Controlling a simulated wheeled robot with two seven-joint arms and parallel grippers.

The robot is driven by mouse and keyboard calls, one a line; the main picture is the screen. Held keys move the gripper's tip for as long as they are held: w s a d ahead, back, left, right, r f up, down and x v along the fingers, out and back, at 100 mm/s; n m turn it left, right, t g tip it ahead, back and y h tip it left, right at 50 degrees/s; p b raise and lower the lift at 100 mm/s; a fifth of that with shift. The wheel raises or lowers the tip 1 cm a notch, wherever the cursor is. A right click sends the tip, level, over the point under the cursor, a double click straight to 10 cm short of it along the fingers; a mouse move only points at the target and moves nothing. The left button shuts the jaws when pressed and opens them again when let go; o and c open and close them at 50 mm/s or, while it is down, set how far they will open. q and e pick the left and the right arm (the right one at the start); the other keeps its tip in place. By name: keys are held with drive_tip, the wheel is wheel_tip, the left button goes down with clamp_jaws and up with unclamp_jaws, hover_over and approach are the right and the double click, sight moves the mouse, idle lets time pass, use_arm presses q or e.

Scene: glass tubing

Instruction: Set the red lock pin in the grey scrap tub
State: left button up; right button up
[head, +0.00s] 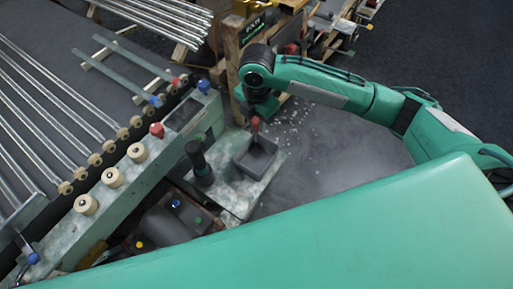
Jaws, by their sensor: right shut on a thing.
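The grey scrap tub (242,164) is a small dark square open tub on a pale speckled plate at the centre of the head view. The red lock pin (255,124) is upright just above the tub's far side. My right gripper (258,113) points down from above and is shut on the pin's top. The pin's lower end overlaps the tub's opening, and I cannot tell whether it touches the bottom. The fingers are small and dark here. My left gripper is not in view.
A dark upright cylinder (199,164) stands just left of the tub. A green machine bench with cream rollers (138,152) and a red knob (157,130) runs along the left, with glass tubes (55,110) beyond. White shards (290,125) litter the grey floor right of the tub.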

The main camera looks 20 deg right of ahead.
wheel_tip(320, 180, down, 14)
drive_tip(key=p, duration=0.1)
idle(0.4)
drive_tip(key=shift+f, duration=0.1)
drive_tip(key=o, duration=1)
drive_tip(key=shift+c, duration=0.2)
wheel_tip(320, 180, up, 12)
drive_tip(key=shift+r+b, duration=0.15)
drive_tip(key=shift+b, duration=0.6)
